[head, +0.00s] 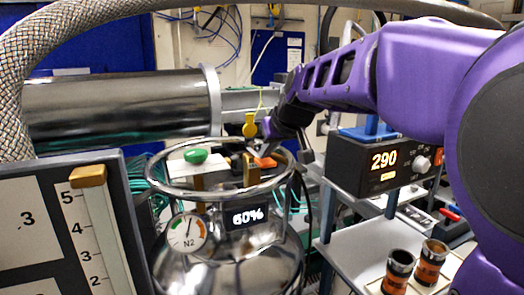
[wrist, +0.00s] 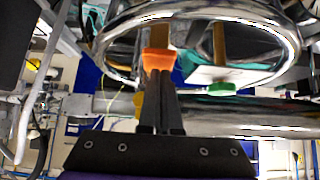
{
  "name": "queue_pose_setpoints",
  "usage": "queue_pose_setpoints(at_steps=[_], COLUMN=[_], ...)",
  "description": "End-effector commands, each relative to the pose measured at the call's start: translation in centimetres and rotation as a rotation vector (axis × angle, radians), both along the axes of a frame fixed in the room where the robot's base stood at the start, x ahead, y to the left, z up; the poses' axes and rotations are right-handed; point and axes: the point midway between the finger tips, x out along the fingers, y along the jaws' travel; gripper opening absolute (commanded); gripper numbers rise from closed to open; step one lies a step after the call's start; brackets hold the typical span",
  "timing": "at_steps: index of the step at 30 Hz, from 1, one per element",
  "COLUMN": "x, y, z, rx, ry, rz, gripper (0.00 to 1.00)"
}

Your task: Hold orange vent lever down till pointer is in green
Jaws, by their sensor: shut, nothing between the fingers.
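The orange vent lever (head: 265,162) sits at the neck of a shiny metal vessel (head: 228,270), inside its top ring. In the wrist view the lever (wrist: 158,60) is right at the tips of my gripper (wrist: 157,76). My fingers are shut with nothing between them, and their tips overlap the lever's lower edge in that view; I cannot tell whether they press on it. In the head view my gripper (head: 267,140) is just above the lever, partly hidden. The round N2 gauge (head: 188,233) has its pointer roughly upright; its coloured band is too small to read surely.
A green knob (head: 196,156) is left of the lever, inside the ring (head: 168,187). A display on the vessel reads 60% (head: 247,217). A black box showing 290 (head: 375,165) stands at the right. A level scale (head: 92,235) is at the left.

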Motion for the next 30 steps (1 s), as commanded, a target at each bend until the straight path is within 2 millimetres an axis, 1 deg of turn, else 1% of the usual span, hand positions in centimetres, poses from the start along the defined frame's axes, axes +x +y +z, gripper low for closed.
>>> queue_pose_setpoints(at_steps=[5, 10, 12, 30], x=[-0.1, -0.4, -0.4, -0.4], y=[-0.1, -0.2, -0.1, -0.2], z=[-0.8, -2.4, -1.8, -1.9], rx=[0.001, 0.000, 0.000, -0.001], ry=[0.000, 0.001, 0.002, 0.003], rz=[-0.001, 0.000, 0.001, 0.001], gripper=[0.00, 0.00, 0.00, 0.00])
